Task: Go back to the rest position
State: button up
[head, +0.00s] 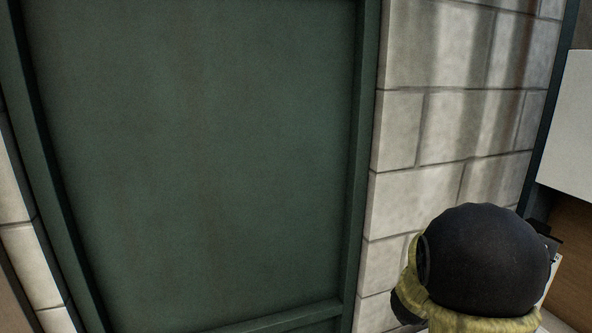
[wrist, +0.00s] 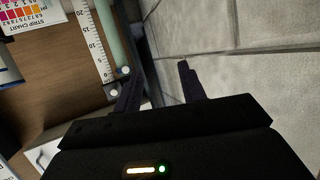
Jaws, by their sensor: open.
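My gripper (wrist: 160,70) shows in the wrist view with its two dark fingers spread apart. Nothing is between the fingers. They point toward a pale block wall (wrist: 225,35), and I cannot tell how far off it is. In the head view my arm, dark and rounded with a yellowish cover, fills the lower right corner. The gripper's fingers cannot be made out there.
A dark green panel (head: 190,150) in a frame fills the left and middle of the head view. A block wall (head: 460,120) stands to its right. In the wrist view, a brown surface (wrist: 60,70) carries a numbered white scale (wrist: 92,40) and a colour strip chart (wrist: 30,12).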

jog(key=s+a+f+n+g+y, duration=0.1)
jog(key=s+a+f+n+y, duration=0.25)
jog(key=a, duration=0.35)
jog(key=s+a+f+n+g+y, duration=0.1)
jog(key=s+a+f+n+y, duration=0.15)
jog(key=a+y, duration=0.35)
jog(key=s+a+f+n+g, duration=0.1)
jog(key=s+a+f+g, duration=0.1)
jog(key=s, duration=0.5)
jog(key=s+a+f+n+g, duration=0.1)
jog(key=s+a+n+g, duration=0.1)
jog(key=s+a, duration=0.3)
jog(key=shift+s+f+n+g, duration=0.35)
jog(key=shift+s+g, duration=0.25)
jog(key=shift+s, duration=0.25)
jog(key=shift+w, duration=0.1)
